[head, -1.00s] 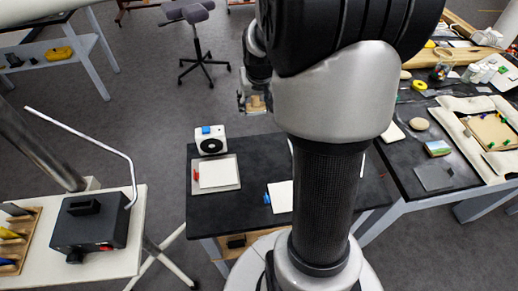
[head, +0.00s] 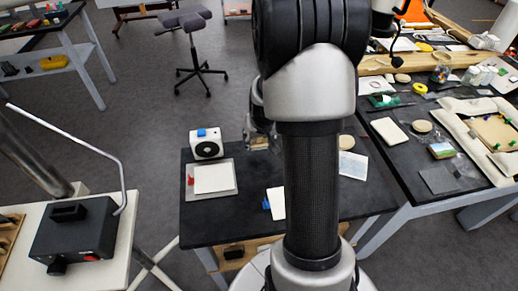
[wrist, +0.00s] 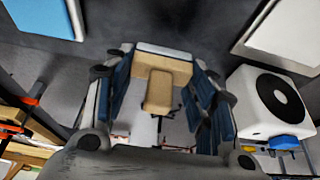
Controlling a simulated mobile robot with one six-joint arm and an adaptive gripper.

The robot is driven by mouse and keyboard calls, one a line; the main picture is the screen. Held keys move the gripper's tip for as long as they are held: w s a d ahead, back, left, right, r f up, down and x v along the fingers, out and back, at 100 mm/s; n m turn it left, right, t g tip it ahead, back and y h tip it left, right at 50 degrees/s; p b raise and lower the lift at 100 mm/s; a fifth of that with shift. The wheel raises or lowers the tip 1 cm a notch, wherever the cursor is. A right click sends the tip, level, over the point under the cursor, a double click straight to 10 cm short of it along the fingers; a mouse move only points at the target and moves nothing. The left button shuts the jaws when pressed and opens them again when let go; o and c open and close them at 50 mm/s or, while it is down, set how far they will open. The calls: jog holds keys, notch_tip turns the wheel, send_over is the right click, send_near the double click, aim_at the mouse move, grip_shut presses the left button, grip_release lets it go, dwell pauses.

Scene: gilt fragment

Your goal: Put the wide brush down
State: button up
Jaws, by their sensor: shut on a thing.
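My gripper (wrist: 163,78) is shut on the wide brush (wrist: 160,88), whose tan wooden body sits between the blue-padded fingers in the wrist view. A pale band shows along the brush's far edge. In the head view my gripper (head: 258,143) is small and partly hidden behind my arm, over or near the back edge of the black table (head: 210,226). I cannot tell whether the brush touches anything.
On the black table, a white box with a black disc (head: 206,145) and a grey tray with a white sheet (head: 212,178) lie left of my gripper. A white card with a blue clip (head: 277,203) lies nearer. A cluttered dark workbench (head: 400,150) stands at right.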

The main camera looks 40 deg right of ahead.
aim_at(260, 145)
jog(key=shift+f+b, duration=0.7)
jog(key=shift+f, duration=1.15)
jog(key=shift+f, duration=0.2)
jog(key=o, duration=0.9)
jog(key=shift+o, duration=0.2)
